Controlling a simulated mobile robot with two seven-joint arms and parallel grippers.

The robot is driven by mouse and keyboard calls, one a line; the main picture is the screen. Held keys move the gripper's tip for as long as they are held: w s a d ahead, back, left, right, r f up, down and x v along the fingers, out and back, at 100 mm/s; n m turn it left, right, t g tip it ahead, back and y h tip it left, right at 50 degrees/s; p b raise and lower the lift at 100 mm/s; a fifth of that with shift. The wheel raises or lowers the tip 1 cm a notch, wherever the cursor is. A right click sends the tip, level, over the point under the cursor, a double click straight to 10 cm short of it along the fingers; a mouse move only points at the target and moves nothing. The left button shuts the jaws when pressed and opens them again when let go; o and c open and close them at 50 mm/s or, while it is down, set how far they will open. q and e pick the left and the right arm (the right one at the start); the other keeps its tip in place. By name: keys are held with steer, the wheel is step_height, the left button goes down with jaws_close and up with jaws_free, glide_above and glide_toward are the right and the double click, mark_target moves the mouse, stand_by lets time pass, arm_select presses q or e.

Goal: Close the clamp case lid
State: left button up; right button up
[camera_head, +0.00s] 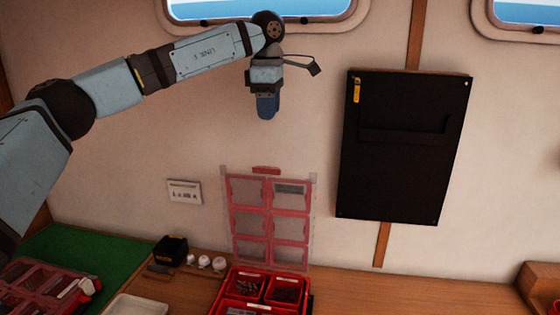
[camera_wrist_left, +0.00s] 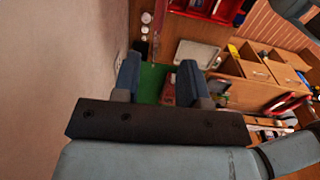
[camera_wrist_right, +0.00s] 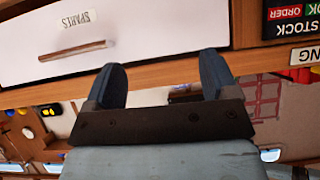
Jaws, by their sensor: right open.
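A red case (camera_head: 262,291) with several filled compartments stands on the wooden worktop at the bottom centre of the head view. Its clear lid (camera_head: 269,222) with red-framed panels stands upright behind it, open against the wall. Part of a red case also shows at the top of the left wrist view (camera_wrist_left: 215,8). My left gripper (camera_head: 267,112) hangs in the air above the lid, touching nothing. In the left wrist view its fingers (camera_wrist_left: 158,75) are apart and empty. My right gripper (camera_wrist_right: 162,72) is open and empty in front of a white drawer, outside the head view.
A second red case (camera_head: 45,290) with its lid down lies on a green mat (camera_head: 85,250) at left. A black box (camera_head: 171,250), small white round items (camera_head: 204,262) and a pale tray (camera_head: 135,305) stand between. A black panel (camera_head: 400,145) hangs on the wall at right. Worktop right of the open case is clear.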

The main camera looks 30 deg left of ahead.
mark_target(270, 168)
arm_select(q)
steer(key=f, duration=0.4)
steer(key=f+p, duration=0.1)
steer(key=f, duration=0.4)
steer(key=f+p, duration=0.1)
steer(key=f, duration=0.3)
steer(key=shift+w+a+f, duration=0.2)
steer(key=shift+w+f, duration=0.05)
steer(key=shift+w, duration=0.1)
steer(key=shift+c, duration=0.4)
jaws_close()
